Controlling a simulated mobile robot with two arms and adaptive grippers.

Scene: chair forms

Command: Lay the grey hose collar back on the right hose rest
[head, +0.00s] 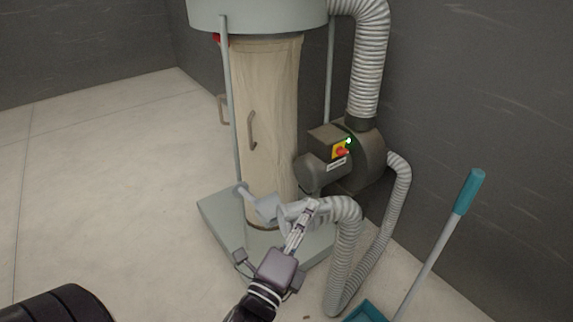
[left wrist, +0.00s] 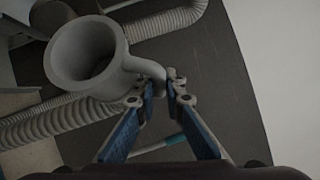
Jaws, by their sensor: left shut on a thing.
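The grey hose collar (left wrist: 65,62) is a round open ring with a side handle in the left wrist view. In the head view the collar (head: 287,212) is at the end of the ribbed hose, beside the lower bag. My left gripper (head: 309,212) is shut on the collar's handle; the left wrist view shows its fingers (left wrist: 160,88) around it. Pale grey pieces (head: 266,207) just left of the collar look like a hose rest. I cannot tell which rest it is, or whether the collar touches it. My right gripper is not in view.
The ribbed hose (head: 345,250) loops down toward the floor and up to the dark blower (head: 358,155). A tall cloth bag (head: 268,100) stands behind on a grey base (head: 215,207). A teal-handled tool (head: 468,192) and teal pan (head: 366,312) are at right.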

